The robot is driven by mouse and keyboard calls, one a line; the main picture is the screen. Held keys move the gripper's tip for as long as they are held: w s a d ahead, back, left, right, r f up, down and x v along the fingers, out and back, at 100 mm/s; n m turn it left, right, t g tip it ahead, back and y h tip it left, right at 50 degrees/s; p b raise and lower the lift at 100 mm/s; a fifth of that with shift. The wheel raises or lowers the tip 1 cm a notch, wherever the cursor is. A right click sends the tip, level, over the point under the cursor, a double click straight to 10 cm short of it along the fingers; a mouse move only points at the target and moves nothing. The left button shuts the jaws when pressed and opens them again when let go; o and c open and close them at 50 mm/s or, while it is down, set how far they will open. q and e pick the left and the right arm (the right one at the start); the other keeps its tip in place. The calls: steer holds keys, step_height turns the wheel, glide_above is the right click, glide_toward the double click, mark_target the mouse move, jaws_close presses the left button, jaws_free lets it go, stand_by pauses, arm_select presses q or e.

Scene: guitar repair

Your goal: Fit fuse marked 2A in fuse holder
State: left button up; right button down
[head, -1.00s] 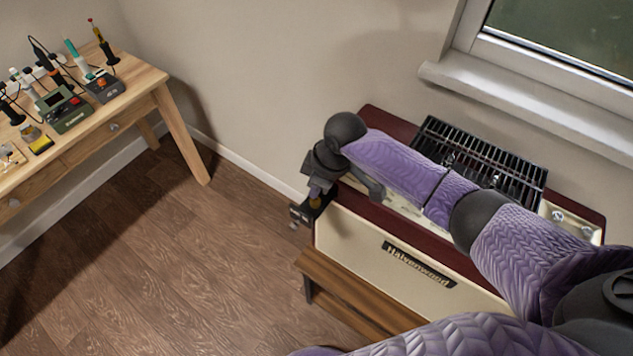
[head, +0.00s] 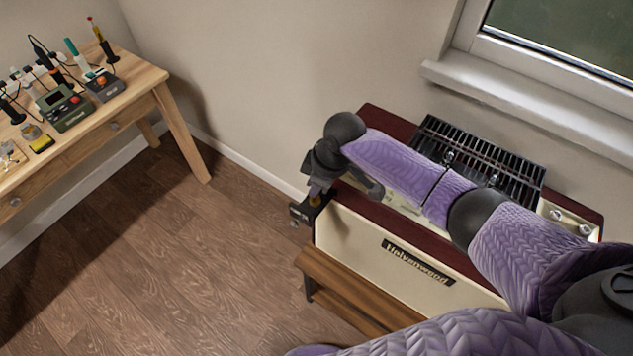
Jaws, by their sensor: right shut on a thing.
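My right gripper (head: 306,208) is at the left end of the cream and dark red amplifier (head: 350,240), pointing down and to the left beside its upper left corner. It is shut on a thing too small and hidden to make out. Neither the 2A fuse nor the fuse holder can be told apart in this view; my right arm covers part of the amplifier's top. My left gripper is not in view.
The amplifier stands on a wooden bench (head: 345,288), below a window sill (head: 520,105). A black grille (head: 500,165) is on its top. A wooden table (head: 130,75) with a soldering station (head: 65,108) and tools stands at the left. The floor between is clear.

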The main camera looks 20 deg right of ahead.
steer(key=shift+f, duration=0.2)
steer(key=shift+f, duration=0.25)
steer(key=shift+f+b, duration=0.15)
steer(key=shift+b, duration=0.15)
steer(key=shift+f, duration=0.15)
steer(key=c, duration=0.7)
jaws_free()
steer(key=shift+o, duration=0.3)
steer(key=o, duration=0.4)
